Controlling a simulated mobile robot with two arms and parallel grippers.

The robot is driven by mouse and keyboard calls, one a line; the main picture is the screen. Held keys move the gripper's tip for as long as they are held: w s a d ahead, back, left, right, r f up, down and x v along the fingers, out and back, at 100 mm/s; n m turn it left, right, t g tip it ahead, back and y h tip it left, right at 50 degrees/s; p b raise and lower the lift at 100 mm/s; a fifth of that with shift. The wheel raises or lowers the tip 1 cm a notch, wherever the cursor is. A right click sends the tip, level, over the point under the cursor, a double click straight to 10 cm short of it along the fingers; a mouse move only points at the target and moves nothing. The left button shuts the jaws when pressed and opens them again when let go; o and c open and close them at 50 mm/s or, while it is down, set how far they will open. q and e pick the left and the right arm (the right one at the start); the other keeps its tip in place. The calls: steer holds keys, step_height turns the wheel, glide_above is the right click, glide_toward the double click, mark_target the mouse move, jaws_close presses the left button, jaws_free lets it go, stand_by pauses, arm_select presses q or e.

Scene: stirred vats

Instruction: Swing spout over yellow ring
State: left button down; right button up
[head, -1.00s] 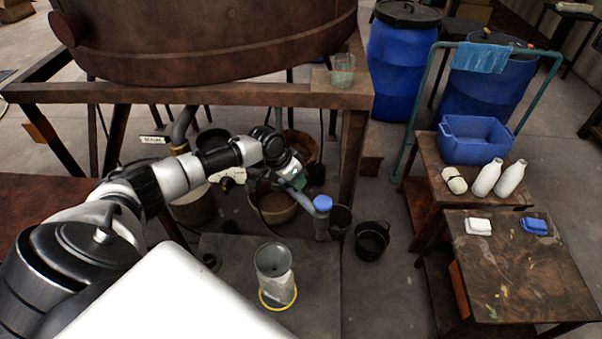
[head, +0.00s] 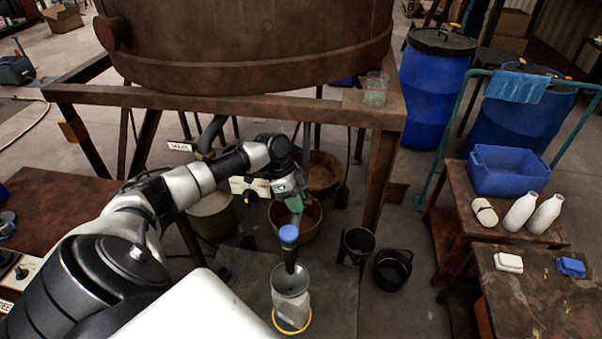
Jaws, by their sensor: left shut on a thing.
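The spout (head: 290,234) has a blue cap and a dark nozzle below it. The nozzle points down at the mouth of a grey funnel (head: 291,281); in this view its tip overlaps the funnel's mouth, and the height gap is hard to tell. The funnel sits in a pale, clear container (head: 291,307) standing inside the yellow ring (head: 291,333) on a dark grey platform. My left gripper (head: 295,198) is shut on the spout's arm, just behind the blue cap; its fingers are partly hidden. My right gripper is not in view.
The big rusty vat (head: 250,45) stands on its frame (head: 200,103) above my left arm. Dark buckets (head: 393,268) stand right of the platform. A low table (head: 540,300) and a blue tub (head: 508,172) are at the right.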

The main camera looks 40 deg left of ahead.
arm_select(q)
steer(key=shift+s, duration=0.15)
stand_by(0.4)
steer(key=c, duration=1.1)
jaws_free()
steer(key=shift+a, duration=0.1)
steer(key=b+v, duration=0.2)
steer(key=v, duration=0.9)
steer(key=shift+f, duration=0.1)
